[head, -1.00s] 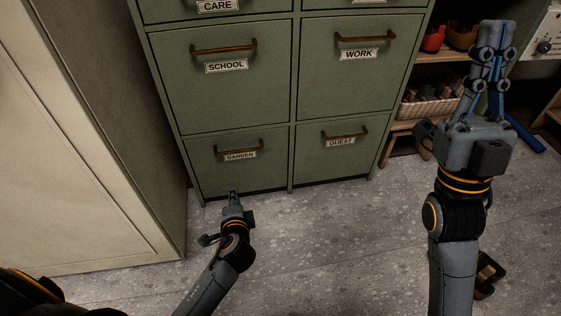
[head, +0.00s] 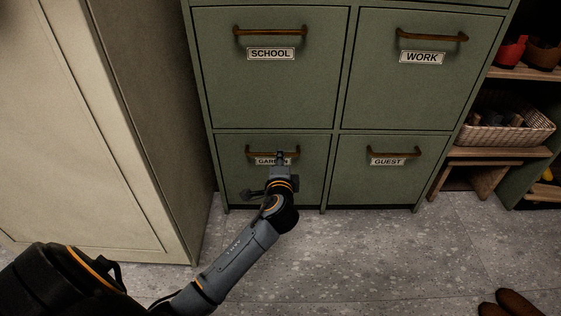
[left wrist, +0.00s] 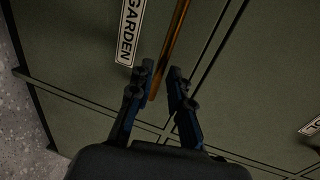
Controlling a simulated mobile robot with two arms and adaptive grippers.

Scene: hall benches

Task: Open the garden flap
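The garden flap (head: 233,178) is the bottom left green door of the cabinet and sits shut, flush with its frame. Its brown bar handle (head: 258,154) is near its top edge, above the GARDEN label, which my gripper partly covers. My left gripper (head: 281,157) is at the right part of this handle. In the left wrist view, my left gripper (left wrist: 159,73) is open, with the handle (left wrist: 174,38) running between its two fingers. The GARDEN label (left wrist: 130,34) lies just beside it. Whether the fingers touch the bar is unclear. My right gripper is out of view.
The guest flap (head: 387,184), school flap (head: 270,90) and work flap (head: 415,95) are shut. A tall beige cabinet (head: 90,130) stands close on the left. A shelf with a wicker basket (head: 508,134) is at right. Brown shoes (head: 515,303) lie on the clear floor.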

